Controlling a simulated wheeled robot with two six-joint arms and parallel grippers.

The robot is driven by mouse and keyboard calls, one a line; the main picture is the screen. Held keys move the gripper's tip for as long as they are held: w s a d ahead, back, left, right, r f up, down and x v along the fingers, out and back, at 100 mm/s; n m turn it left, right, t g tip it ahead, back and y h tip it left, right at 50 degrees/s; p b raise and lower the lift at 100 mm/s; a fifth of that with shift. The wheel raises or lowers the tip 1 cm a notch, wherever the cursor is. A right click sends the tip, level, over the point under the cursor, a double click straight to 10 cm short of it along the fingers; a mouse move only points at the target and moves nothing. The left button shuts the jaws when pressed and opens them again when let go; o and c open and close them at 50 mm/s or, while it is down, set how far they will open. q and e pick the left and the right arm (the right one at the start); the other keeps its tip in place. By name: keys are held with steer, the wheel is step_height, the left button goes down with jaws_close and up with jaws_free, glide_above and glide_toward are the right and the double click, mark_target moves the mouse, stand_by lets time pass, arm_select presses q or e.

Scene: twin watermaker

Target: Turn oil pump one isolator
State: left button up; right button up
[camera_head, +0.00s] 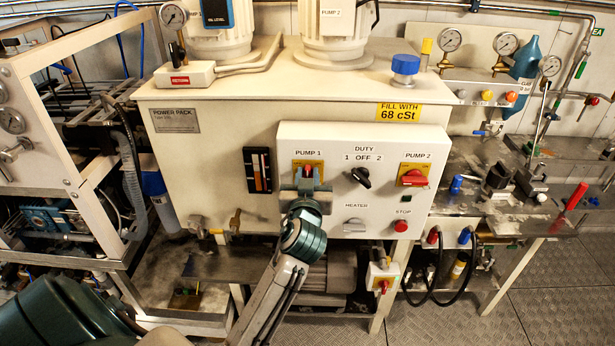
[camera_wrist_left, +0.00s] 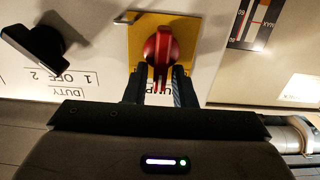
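The pump one isolator is a red rotary knob (camera_wrist_left: 161,46) on a yellow plate (camera_wrist_left: 138,25), under the PUMP 1 label on the white control panel (camera_head: 375,150). My left gripper (camera_wrist_left: 160,80) reaches it from the front, with one dark finger on each side of the knob's handle. Strips of panel show between the fingers, so it looks open around the handle; contact is not clear. In the head view the left gripper (camera_head: 306,180) hides most of this knob. The PUMP 2 isolator (camera_head: 413,178), also red, is at the panel's right. My right gripper is not in view.
The black DUTY selector (camera_head: 361,177) is right of my gripper in the head view, with the heater switch (camera_head: 354,226) and red STOP button (camera_head: 401,226) below. A level gauge (camera_head: 258,170) is left of the panel. Pump motors stand on the tank above.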

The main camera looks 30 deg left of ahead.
arm_select(q)
steer(key=c, duration=0.4)
jaws_close()
arm_select(e)
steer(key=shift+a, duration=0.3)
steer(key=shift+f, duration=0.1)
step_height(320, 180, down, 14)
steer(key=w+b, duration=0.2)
steer(key=b, duration=1.3)
arm_select(q)
steer(key=shift+s+a+f+n+b, duration=0.25)
steer(key=shift+n+b, duration=0.45)
steer(key=shift+n, duration=2.3)
steer(key=shift+s+a+f+n+b, duration=0.1)
steer(key=shift+a+f+n+b, duration=0.45)
steer(key=shift+n, duration=2.45)
steer(key=shift+s+d+f+n+b, duration=0.15)
steer(key=shift+n+b, duration=0.75)
steer(key=shift+n, duration=2.1)
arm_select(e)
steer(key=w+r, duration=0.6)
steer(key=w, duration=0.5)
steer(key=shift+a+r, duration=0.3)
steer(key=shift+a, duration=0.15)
arm_select(q)
steer(key=shift+a, duration=0.1)
